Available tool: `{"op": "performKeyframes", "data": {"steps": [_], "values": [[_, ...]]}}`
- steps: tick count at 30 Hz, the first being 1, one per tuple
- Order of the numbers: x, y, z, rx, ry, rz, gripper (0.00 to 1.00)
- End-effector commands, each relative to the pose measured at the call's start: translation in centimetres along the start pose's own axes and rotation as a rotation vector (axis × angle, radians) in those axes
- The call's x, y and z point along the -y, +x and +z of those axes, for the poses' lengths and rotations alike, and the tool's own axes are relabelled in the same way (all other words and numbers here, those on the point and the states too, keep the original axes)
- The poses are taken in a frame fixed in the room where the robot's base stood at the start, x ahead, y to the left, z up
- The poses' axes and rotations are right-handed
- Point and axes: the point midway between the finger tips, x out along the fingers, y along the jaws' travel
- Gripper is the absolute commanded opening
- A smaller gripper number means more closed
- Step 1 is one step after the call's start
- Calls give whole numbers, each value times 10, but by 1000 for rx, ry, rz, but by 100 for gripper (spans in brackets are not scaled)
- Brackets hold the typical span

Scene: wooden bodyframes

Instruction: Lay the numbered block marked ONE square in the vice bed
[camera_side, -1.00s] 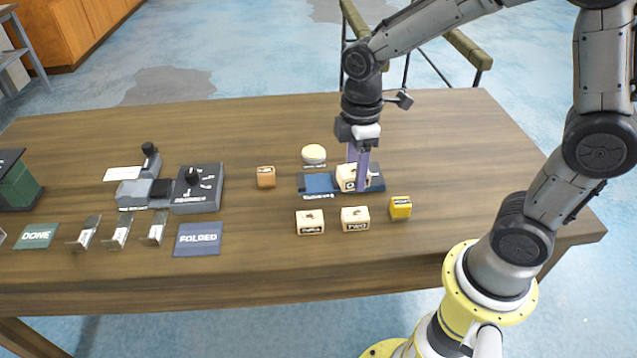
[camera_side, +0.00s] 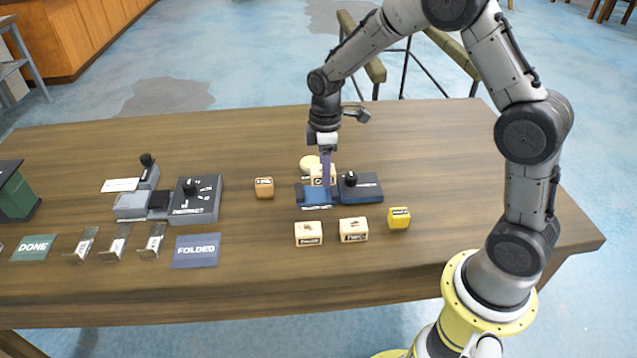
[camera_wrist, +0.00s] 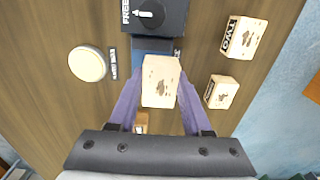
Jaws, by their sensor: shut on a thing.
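My gripper (camera_wrist: 158,102) is shut on a pale wooden block (camera_wrist: 160,82), with one purple finger on each side. In the side view the held block (camera_side: 318,178) is at the left part of the vice, partly hidden by the fingers; its marking is too small to read. The vice's blue bed (camera_side: 310,198) lies below and beside it. In the wrist view the blue bed (camera_wrist: 151,46) shows beyond the block, which covers part of it. I cannot tell whether block and bed touch. The vice's dark knobbed body (camera_wrist: 165,22) is marked FREE.
A block marked TWO (camera_wrist: 243,38) and another pale block (camera_wrist: 221,92) stand in front of the vice. A yellow block (camera_side: 399,218) is front right, an orange block (camera_side: 264,188) left, and a round cream piece (camera_wrist: 87,64) behind. The table's right side is clear.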

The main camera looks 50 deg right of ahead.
Motion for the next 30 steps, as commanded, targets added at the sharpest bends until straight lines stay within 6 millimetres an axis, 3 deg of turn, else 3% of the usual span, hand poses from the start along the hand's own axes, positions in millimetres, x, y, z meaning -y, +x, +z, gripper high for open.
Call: {"op": "performKeyframes", "data": {"steps": [10,17,29,30], "values": [[-15,24,-13,0,0,0,0],[-15,53,-12,2,0,-2,0],[-15,58,-13,0,0,0,0],[-15,57,-13,-1,0,1,56]]}}
